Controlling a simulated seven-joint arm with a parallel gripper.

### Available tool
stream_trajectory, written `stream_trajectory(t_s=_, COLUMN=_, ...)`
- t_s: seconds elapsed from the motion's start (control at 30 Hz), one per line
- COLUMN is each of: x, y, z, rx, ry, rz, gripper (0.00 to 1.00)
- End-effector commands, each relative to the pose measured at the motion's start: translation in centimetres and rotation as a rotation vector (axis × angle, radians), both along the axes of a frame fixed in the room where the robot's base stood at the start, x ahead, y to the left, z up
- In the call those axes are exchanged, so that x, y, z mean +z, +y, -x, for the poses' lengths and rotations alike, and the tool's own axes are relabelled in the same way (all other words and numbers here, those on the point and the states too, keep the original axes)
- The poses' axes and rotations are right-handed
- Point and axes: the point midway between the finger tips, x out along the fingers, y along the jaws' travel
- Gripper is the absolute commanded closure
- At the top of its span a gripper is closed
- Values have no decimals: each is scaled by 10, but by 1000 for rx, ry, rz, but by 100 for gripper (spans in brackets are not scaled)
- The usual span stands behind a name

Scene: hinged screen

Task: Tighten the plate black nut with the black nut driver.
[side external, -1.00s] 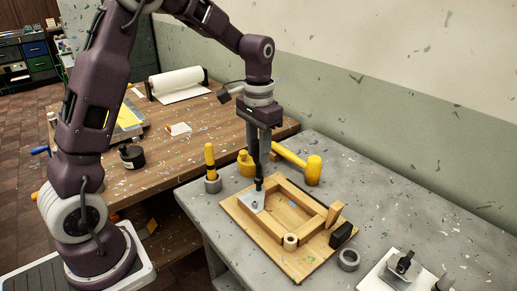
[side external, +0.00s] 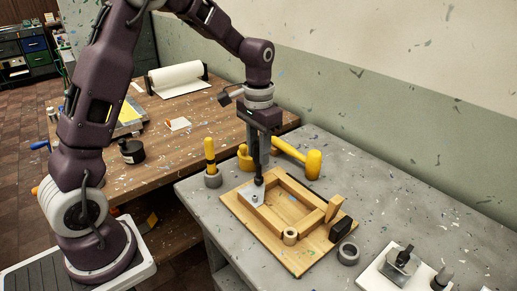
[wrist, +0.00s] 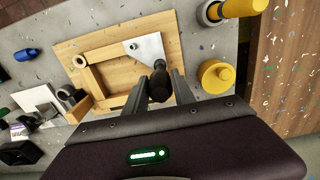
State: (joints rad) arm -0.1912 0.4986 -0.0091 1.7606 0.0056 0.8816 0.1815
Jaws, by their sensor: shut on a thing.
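My gripper (side external: 258,160) points down, shut on the black nut driver (side external: 258,178), which also shows between the fingers in the wrist view (wrist: 158,84). The pale metal plate (side external: 250,199) lies on the near-left corner of the wooden frame; it is also in the wrist view (wrist: 150,47). A small dark nut (wrist: 133,45) shows on the plate, apart from the driver in the wrist view. The driver's lower end is at or just above the plate's edge by the frame corner; I cannot tell if it touches.
The wooden frame (side external: 302,228) sits on a board on the grey table. A black block (side external: 341,229) and grey ring (side external: 348,255) are at the right.

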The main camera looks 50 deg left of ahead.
Motion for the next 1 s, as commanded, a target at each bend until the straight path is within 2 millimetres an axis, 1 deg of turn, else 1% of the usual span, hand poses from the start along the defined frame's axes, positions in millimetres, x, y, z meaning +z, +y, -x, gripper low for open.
stream_trajectory(t_s=0.17, x=0, y=0, z=0, rx=-8, ry=0, rz=0, gripper=100)
stream_trajectory(t_s=0.27, x=0, y=0, z=0, rx=-115, ry=0, rz=0, gripper=100)
stream_trajectory(t_s=0.33, x=2, y=0, z=0, rx=-109, ry=0, rz=0, gripper=100)
stream_trajectory(t_s=0.37, x=4, y=0, z=0, rx=-108, ry=-1, rz=0, gripper=100)
stream_trajectory(t_s=0.6, x=35, y=0, z=-1, rx=-108, ry=-4, rz=-1, gripper=100)
stream_trajectory(t_s=0.7, x=44, y=0, z=-1, rx=-107, ry=-3, rz=-1, gripper=100)
stream_trajectory(t_s=0.8, x=47, y=0, z=0, rx=-107, ry=0, rz=0, gripper=100)
stream_trajectory(t_s=1.0, x=47, y=0, z=0, rx=-107, ry=0, rz=0, gripper=100)
